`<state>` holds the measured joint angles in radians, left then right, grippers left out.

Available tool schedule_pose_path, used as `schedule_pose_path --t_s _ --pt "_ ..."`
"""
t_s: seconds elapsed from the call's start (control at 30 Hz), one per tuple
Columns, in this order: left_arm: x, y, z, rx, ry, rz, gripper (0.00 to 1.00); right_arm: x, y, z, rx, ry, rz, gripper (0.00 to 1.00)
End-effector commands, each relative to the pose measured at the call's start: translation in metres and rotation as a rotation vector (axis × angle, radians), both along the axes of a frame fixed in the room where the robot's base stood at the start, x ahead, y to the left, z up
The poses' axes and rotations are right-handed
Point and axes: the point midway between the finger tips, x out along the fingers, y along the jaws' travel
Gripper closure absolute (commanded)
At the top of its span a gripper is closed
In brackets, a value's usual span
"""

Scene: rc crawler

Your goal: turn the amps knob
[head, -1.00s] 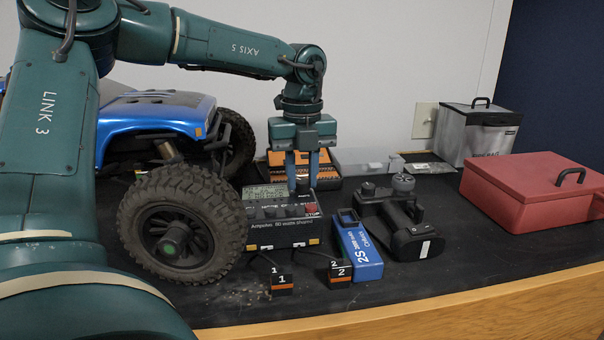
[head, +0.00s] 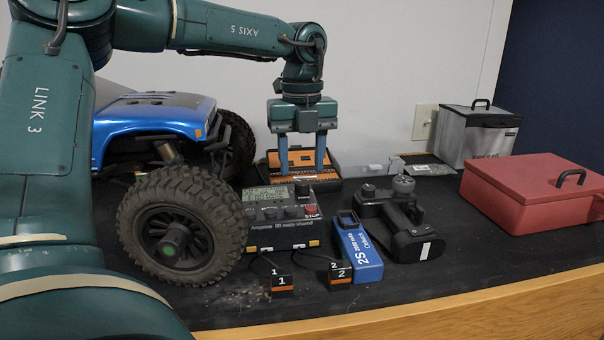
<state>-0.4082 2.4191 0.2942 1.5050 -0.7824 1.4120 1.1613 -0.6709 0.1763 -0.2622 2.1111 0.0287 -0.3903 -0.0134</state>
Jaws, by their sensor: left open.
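The charger (head: 283,236) is a dark box with a grey-green screen (head: 265,193), a red STOP button (head: 312,211) and several dark buttons on its sloped face. A black knob (head: 302,188) stands at its upper right; I take this for the amps knob, as its label is too small to read. My left gripper (head: 302,172) points down above and behind the knob. Its two blue fingers are spread and empty, apart from the knob. My right gripper is not in view.
A blue crawler with a big tyre (head: 182,226) stands close left of the charger. An orange tool case (head: 270,182) lies behind it. A blue battery (head: 358,250), a black transmitter (head: 405,222) and a red box (head: 525,187) stand to the right. Numbered tags (head: 282,284) lie in front.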

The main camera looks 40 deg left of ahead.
Motion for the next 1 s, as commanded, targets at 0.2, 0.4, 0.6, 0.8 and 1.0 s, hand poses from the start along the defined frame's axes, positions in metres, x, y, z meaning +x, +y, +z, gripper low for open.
schedule_pose_path --t_s 0.2,0.4,0.6,0.8,1.0 --pt "0.001 0.000 0.053 0.002 -0.005 0.000 0.53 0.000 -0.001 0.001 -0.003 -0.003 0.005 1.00" --pt "0.001 0.000 0.086 0.001 -0.002 0.000 0.53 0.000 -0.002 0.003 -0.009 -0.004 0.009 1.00" --pt "0.000 0.000 0.098 -0.001 -0.001 -0.001 0.53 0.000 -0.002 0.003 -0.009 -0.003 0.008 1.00" --pt "0.000 -0.001 0.098 0.000 0.000 -0.002 0.53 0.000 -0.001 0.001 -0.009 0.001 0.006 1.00" --pt "0.000 0.000 0.098 0.000 0.000 -0.001 0.53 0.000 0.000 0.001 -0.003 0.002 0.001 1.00"
